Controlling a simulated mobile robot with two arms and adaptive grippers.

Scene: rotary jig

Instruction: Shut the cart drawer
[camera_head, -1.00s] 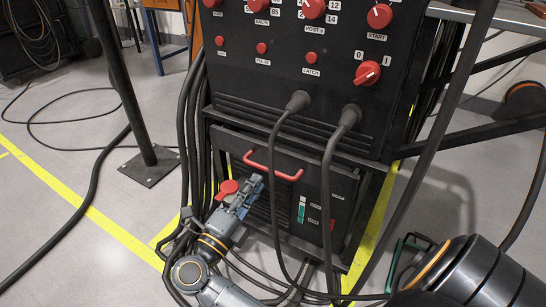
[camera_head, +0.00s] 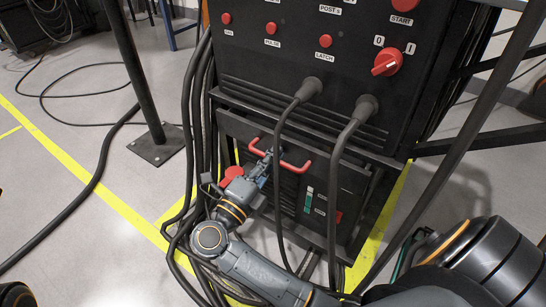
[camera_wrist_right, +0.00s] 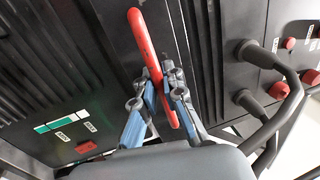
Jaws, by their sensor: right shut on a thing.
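The cart drawer (camera_head: 238,142) is the black front low in the dark cart, with a red bar handle (camera_head: 296,167) across its upper part. I cannot tell how far it stands out from the cart. My right gripper (camera_head: 273,160) reaches up from below and covers the middle of the handle. In the right wrist view its fingers (camera_wrist_right: 162,82) are shut around the red handle (camera_wrist_right: 141,38), one on each side. The drawer front (camera_wrist_right: 110,30) fills much of that view. My left gripper is not in view.
Two thick cables (camera_head: 332,170) hang from plugs across the drawer front. More cables (camera_head: 196,120) run down the cart's left side to the floor. A dark post (camera_head: 135,70) on a base plate stands at left. Yellow-lined floor (camera_head: 100,188) lies open at left.

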